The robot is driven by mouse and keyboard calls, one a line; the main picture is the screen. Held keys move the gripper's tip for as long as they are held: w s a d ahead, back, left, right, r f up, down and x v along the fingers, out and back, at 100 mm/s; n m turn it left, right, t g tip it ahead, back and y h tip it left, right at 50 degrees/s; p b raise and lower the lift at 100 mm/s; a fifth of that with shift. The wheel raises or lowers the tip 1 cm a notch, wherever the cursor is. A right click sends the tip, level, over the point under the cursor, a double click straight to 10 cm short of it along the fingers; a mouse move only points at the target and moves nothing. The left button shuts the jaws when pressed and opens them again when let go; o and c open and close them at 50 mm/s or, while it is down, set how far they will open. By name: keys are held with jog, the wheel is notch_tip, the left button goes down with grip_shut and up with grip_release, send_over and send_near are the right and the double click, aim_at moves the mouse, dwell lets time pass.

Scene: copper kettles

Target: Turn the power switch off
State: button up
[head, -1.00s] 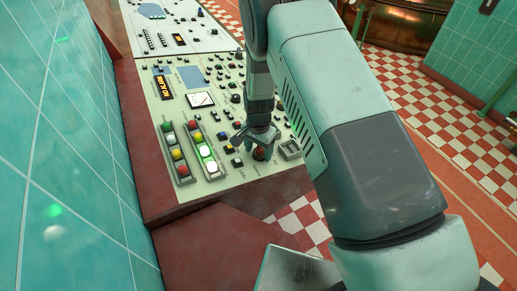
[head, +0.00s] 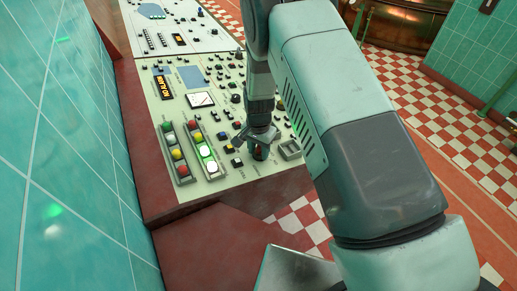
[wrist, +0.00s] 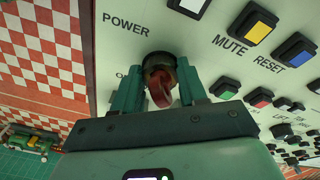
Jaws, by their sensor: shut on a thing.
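The power switch is a round dark collar with a red knob (wrist: 161,88), below the printed word POWER in the wrist view. A second label left of it is partly hidden by a finger. My gripper (wrist: 158,92) has one green finger on each side of the knob and is shut on it. In the head view my gripper (head: 262,139) points down at the near right part of the panel, over the power switch (head: 260,153). The fingers hide part of the switch there.
The cream control panel (head: 222,178) carries several buttons, lamps and a meter. MUTE (wrist: 258,24) and RESET (wrist: 295,48) buttons sit right of the switch in the wrist view. A square-framed fitting (head: 290,149) is close to my gripper. A tiled wall (head: 60,150) stands at left.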

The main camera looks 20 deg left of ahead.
jog(key=shift+n, duration=0.3)
jog(key=shift+d+n, duration=0.1)
jog(key=shift+n, duration=3.3)
jog(key=shift+d+n, duration=0.1)
jog(key=shift+n, duration=0.5)
jog(key=o, duration=1.1)
jog(key=shift+c, duration=0.2)
jog(key=shift+r, duration=0.15)
notch_tip(320, 180, up, 11)
jog(key=shift+f, duration=0.2)
